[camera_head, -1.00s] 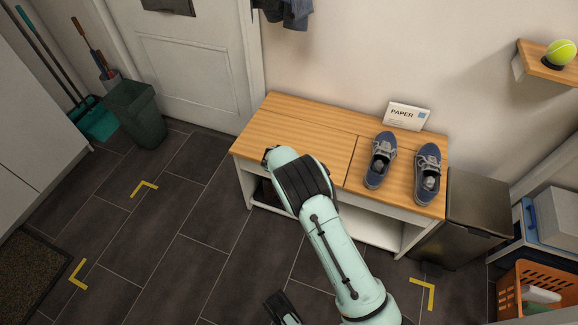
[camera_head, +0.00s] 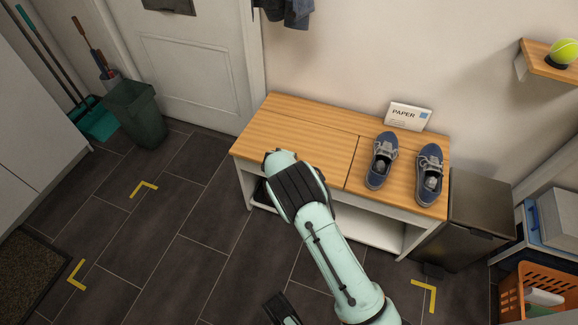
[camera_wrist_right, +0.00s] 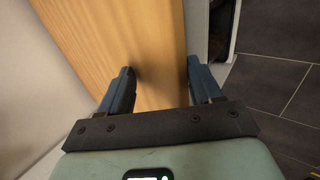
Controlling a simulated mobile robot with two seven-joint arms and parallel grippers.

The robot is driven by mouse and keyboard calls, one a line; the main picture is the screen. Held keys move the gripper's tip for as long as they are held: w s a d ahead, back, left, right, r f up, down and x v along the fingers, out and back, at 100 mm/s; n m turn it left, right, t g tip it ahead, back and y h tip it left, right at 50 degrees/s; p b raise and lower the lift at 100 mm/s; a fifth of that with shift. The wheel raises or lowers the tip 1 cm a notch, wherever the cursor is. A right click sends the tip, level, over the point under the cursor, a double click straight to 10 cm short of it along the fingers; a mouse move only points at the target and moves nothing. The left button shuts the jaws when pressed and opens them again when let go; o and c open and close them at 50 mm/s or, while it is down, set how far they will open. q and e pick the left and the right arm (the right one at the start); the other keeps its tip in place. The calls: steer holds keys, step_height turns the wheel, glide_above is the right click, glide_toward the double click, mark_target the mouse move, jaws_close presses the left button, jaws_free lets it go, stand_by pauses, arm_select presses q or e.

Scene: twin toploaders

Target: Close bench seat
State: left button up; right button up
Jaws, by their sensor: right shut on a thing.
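The bench has a wooden top whose left part is the seat panel (camera_head: 285,128). In the head view the panel looks flat and level with the right part of the top. In the right wrist view the wood panel (camera_wrist_right: 125,40) runs down between the fingers of my right gripper (camera_wrist_right: 158,72), which is shut on its edge. In the head view my right wrist covers the front of the panel and hides that gripper.
A dark bin (camera_head: 468,215) stands close beside the bench's right end. The tiled floor (camera_head: 200,250) is clear in front and left.

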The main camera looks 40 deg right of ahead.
arm_select(q)
step_height(320, 180, up, 6)
steer(key=w+d+p, duration=0.1)
steer(key=d+p, duration=0.1)
steer(key=p, duration=0.2)
steer(key=shift+d+t, duration=0.15)
steer(key=shift+t, duration=0.15)
arm_select(e)
steer(key=v, duration=1.3)
steer(key=shift+r, duration=0.2)
steer(key=shift+s+a, duration=0.1)
